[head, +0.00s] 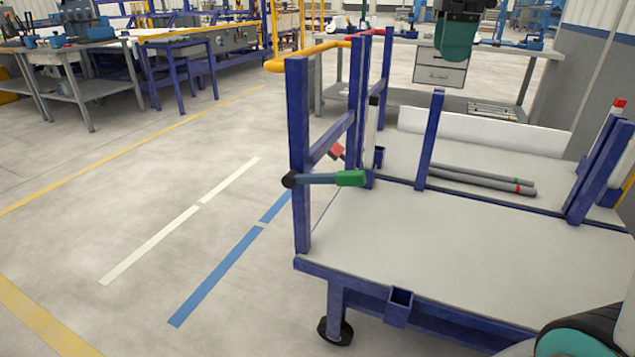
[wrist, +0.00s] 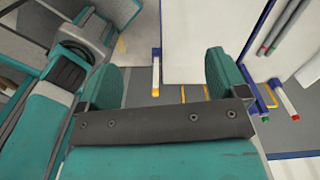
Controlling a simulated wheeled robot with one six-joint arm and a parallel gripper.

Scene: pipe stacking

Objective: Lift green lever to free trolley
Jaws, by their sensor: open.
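The green lever (head: 350,178) has a green grip on a blue-grey bar and lies level, pivoted at a dark knob on the trolley's left blue post. The trolley (head: 430,235) has a pale grey deck, blue frame and dark wheels. My gripper (wrist: 165,82) is open and empty in the wrist view, its two teal pads wide apart. It is not clearly visible in the head view. In the wrist view, a small green tip (wrist: 264,118) shows right of the gripper, but I cannot tell whether it is the lever. The gripper touches nothing that I can see.
A red grip (head: 337,152) shows behind the post. Blue uprights stand around the deck. A bench (head: 440,75) stands behind. Open floor with white and blue stripes (head: 215,275) lies to the left.

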